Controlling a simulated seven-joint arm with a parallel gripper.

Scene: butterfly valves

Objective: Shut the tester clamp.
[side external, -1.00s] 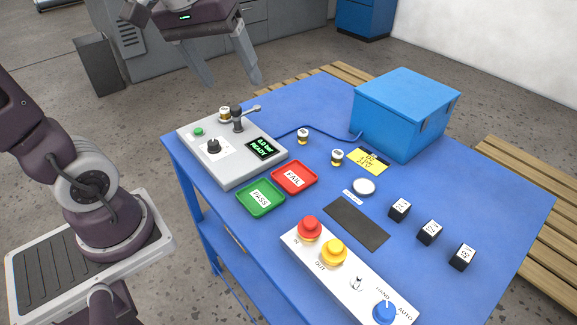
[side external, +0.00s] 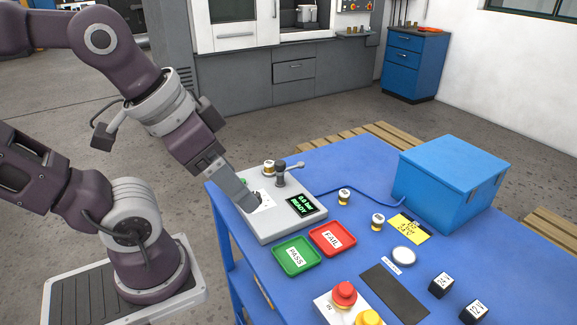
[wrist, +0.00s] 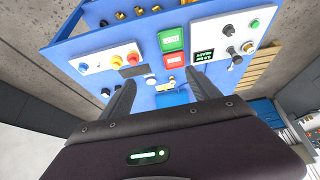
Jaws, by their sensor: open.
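The tester (side external: 285,222) is a grey box on the blue table, with a lit display reading READY, a dark knob and a green button. Its clamp (side external: 281,177) is a dark post with a lever reaching right to a round end. A small white-and-gold part (side external: 268,168) is beside the post. My gripper (side external: 243,197) is above the tester's left side, left of the clamp, partly covering the knob area. In the wrist view, my gripper (wrist: 160,78) is open with nothing between its fingers, and the tester (wrist: 225,42) is at upper right. Whether the fingers touch the tester is unclear.
Green PASS (side external: 296,257) and red FAIL (side external: 332,238) trays lie in front of the tester. A button panel (side external: 345,297) is at the front.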

